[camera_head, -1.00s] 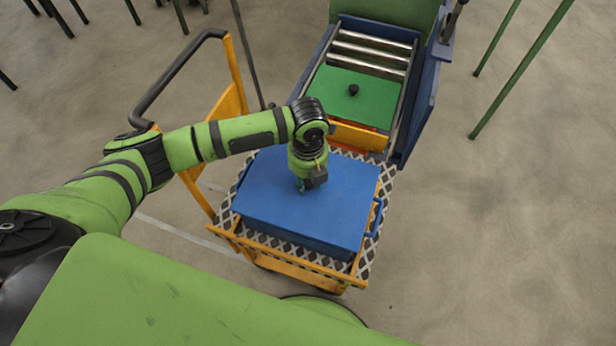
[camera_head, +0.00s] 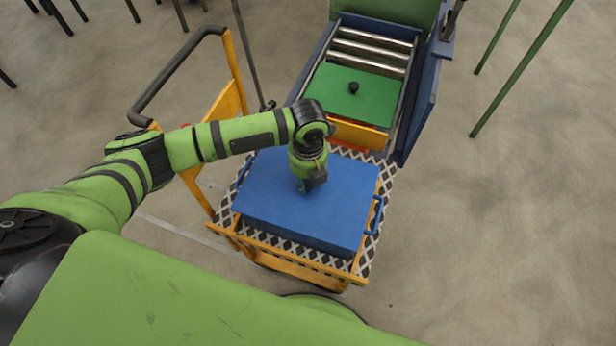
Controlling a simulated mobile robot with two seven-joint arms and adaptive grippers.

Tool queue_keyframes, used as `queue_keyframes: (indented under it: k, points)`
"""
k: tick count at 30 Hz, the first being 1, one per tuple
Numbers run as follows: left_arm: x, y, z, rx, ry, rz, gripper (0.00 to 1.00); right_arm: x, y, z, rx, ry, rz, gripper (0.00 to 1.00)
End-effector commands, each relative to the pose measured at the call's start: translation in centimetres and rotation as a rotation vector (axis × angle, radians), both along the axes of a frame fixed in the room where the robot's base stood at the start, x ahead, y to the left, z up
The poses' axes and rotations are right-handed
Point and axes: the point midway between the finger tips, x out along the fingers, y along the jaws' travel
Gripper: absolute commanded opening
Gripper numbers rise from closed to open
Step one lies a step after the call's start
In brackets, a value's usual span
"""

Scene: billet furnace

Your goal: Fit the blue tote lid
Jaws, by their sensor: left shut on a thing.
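The blue tote lid (camera_head: 330,215) is a flat blue panel lying over the blue tote (camera_head: 298,236) on a cart. The tote's side and a blue handle at its right show below the lid. The lid looks level; whether it is fully seated cannot be told. My left gripper (camera_head: 305,188) points down at the middle of the lid and is shut, apparently on the lid's knob, which the gripper hides. My right gripper is not in view.
The orange cart (camera_head: 300,272) has a patterned mat (camera_head: 366,262) and a dark push handle (camera_head: 178,72) at left. Behind it stands a blue-framed roller conveyor (camera_head: 420,95) with a green lid (camera_head: 350,95) bearing a black knob. Floor at right is clear.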

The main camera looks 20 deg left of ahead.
Motion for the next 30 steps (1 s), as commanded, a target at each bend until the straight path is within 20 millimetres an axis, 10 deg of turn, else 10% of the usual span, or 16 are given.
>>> queue_keyframes:
  k: [5, 6, 8, 20, 30]
  points:
    - [0.0, 0.0, 0.0, -0.001, -0.001, 0.0, 0.0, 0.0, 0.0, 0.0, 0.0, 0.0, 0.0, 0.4]
    - [0.0, 0.0, 0.0, -0.001, -0.001, 0.0, 0.39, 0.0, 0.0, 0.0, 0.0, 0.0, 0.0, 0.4]
    - [0.0, 0.0, 0.0, -0.001, -0.001, 0.0, 0.62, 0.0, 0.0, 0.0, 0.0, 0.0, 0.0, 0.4]
    - [0.0, 0.0, 0.4, 0.0, 0.0, 0.001, 0.62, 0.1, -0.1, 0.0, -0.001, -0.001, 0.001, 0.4]
    - [0.2, 0.0, 6.5, -0.001, -0.005, -0.001, 0.62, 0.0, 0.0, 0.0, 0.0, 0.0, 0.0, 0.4]
